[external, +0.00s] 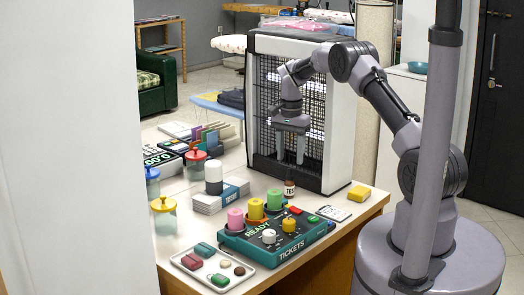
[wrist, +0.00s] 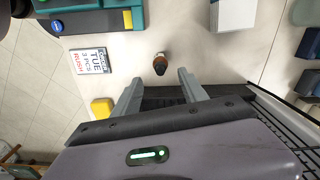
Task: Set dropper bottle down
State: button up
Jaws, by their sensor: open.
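The dropper bottle (external: 289,188) is small and brown with a dark top and a pale label. It stands upright on the counter (external: 262,181) in front of the black grille cabinet. In the wrist view the bottle (wrist: 160,64) shows from above, just beyond the fingertips and roughly midway between them. My gripper (external: 290,160) points down above the bottle in the external view. In the wrist view my gripper (wrist: 156,72) has its two fingers spread wide with nothing between them.
The grille cabinet (external: 335,130) stands close behind my gripper. A green ticket box (external: 275,245) with colored knobs, a ticket card (wrist: 90,61), a yellow block (external: 359,193) and a white box stack (external: 222,195) lie around the bottle. Bare counter surrounds the bottle.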

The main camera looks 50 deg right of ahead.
jog(key=s+a+r+n+t, duration=0.1)
jog(key=s+a+r+n, duration=0.2)
jog(key=s+a+r, duration=0.55)
jog(key=s+a+r+n+t, duration=0.15)
jog(key=a+r, duration=0.45)
jog(key=r, duration=0.7)
jog(key=s+a+n+t+y, duration=0.1)
jog(key=s+a+n, duration=0.2)
jog(key=s+a, duration=0.3)
jog(key=s+a+n+t+y, duration=0.1)
jog(key=s+a+n, duration=0.3)
jog(key=s, duration=1.3)
jog(key=shift+s+a+t, duration=0.15)
jog(key=shift+a+t, duration=0.5)
jog(key=shift+a, duration=0.4)
jog(key=shift+r, duration=0.15)
